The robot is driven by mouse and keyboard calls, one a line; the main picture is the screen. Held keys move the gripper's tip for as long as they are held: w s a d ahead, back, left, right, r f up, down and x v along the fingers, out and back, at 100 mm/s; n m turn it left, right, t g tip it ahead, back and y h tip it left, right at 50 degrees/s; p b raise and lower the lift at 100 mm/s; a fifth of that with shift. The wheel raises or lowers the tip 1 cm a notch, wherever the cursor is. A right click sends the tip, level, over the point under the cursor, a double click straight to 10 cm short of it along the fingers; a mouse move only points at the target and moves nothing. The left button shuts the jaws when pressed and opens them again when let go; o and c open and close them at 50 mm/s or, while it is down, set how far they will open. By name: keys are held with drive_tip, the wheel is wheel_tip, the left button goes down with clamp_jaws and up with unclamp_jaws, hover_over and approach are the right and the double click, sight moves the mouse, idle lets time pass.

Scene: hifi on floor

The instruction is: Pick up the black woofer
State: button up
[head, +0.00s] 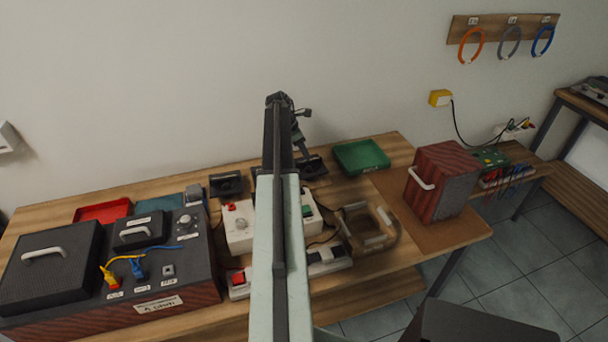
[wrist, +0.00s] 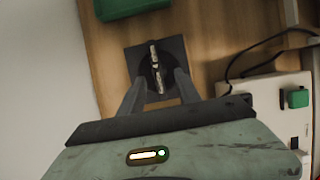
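The black woofer (wrist: 172,48) shows in the wrist view as a dark square plate with a round middle and a thin silvery bar across it. It lies on the wooden table top. My gripper (wrist: 160,82) is open, with one finger on each side of the lower part of the woofer; I cannot tell whether they touch it. In the head view my gripper (head: 302,154) hangs down over a black unit (head: 316,168), which my arm partly hides. A similar black unit (head: 228,184) stands to its left.
A red-brown speaker cabinet (head: 440,182) stands at right, and a large dark cabinet (head: 110,270) at left.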

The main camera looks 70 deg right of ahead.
sight(309, 161)
drive_tip(key=shift+d+f+b, duration=0.25)
drive_tip(key=shift+f+b, duration=0.6)
drive_tip(key=shift+f, duration=0.35)
drive_tip(key=b+x, duration=0.5)
drive_tip(key=shift+d+f, duration=0.15)
drive_tip(key=shift+d, duration=0.05)
drive_tip(key=shift+s+r, duration=0.1)
drive_tip(key=shift+r, duration=0.1)
clamp_jaws()
